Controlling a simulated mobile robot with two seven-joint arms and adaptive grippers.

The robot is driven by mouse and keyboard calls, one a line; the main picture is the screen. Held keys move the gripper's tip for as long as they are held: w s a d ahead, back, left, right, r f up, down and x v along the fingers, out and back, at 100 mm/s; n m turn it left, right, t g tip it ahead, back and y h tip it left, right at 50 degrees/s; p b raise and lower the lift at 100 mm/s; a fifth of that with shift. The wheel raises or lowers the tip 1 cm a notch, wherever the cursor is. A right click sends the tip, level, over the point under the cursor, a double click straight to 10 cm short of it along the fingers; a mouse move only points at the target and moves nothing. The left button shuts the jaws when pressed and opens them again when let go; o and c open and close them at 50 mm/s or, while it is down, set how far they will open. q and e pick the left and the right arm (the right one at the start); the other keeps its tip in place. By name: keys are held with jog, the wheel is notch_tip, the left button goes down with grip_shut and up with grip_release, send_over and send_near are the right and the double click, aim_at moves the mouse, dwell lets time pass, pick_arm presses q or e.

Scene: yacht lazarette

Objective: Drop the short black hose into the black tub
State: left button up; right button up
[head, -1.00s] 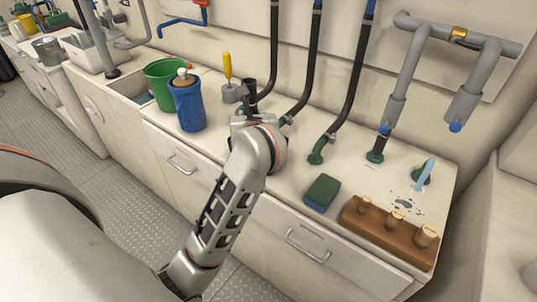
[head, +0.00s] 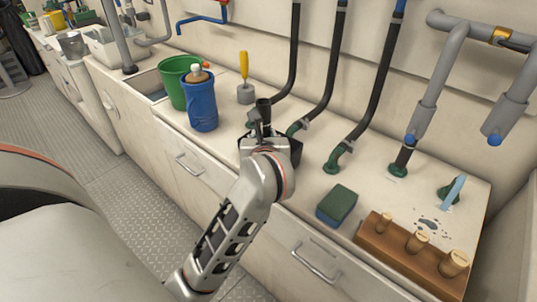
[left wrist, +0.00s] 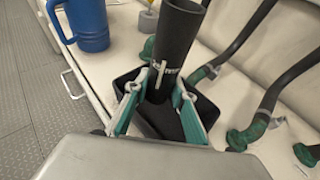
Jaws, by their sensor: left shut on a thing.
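My left gripper (head: 262,130) is shut on the short black hose (head: 263,108), a dark tube held roughly upright. In the left wrist view the hose (left wrist: 178,40) stands between the two fingers (left wrist: 157,95), with its upper part rising above them. The black tub (head: 296,150) is on the counter, largely hidden behind my left gripper and wrist. In the left wrist view the tub (left wrist: 205,108) shows below and around the fingers, with the hose's lower part over its opening. I cannot tell whether the hose touches the tub. My right gripper is not in view.
A blue jug (head: 201,106) and a green bucket (head: 174,80) stand left of the tub. A yellow-handled tool (head: 244,78) is behind. Fixed black hoses (head: 325,75) rise behind the tub. A green-blue sponge (head: 337,205) and a wooden block with pegs (head: 390,246) lie to the right.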

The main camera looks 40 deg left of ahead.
pick_arm(q)
jog(key=o, duration=1.1)
jog(key=shift+o, duration=0.5)
jog(key=v, duration=0.7)
jog(key=shift+s+d, duration=0.2)
jog(key=shift+s, duration=0.05)
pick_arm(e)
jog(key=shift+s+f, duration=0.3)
pick_arm(q)
jog(key=shift+r, duration=0.1)
